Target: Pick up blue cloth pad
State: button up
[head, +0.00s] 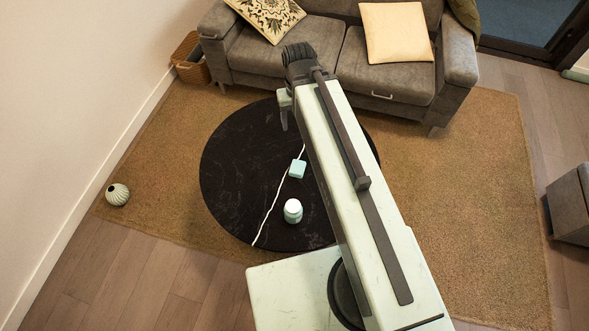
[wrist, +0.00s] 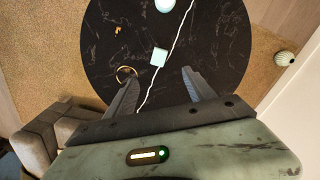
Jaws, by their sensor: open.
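The blue cloth pad (head: 297,168) shows as a small pale-blue block on the round black table (head: 232,176). In the wrist view the pad (wrist: 159,57) lies ahead of the fingertips, roughly centred between them, and is not touched. My gripper (wrist: 161,76) is open and empty, its two dark fingers spread apart. In the head view my gripper (head: 284,122) is over the far part of the table, on the sofa side of the pad. Part of the table is hidden behind my arm.
A white-lidded jar (head: 293,211) stands on the table near the pad; the wrist view shows it too (wrist: 165,5). A gold ring (wrist: 126,73) and a tiny orange item (wrist: 118,30) also lie there. A grey sofa (head: 290,62) stands behind. A striped vase (head: 118,194) is at left.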

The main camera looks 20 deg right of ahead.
aim_at(297, 167)
jog(key=u, duration=2.25)
jog(key=i, duration=1.7)
jog(key=z, duration=2.05)
jog(key=i, duration=0.55)
jog(key=u, duration=0.15)
jog(key=k, duration=0.55)
jog(key=z, duration=0.1)
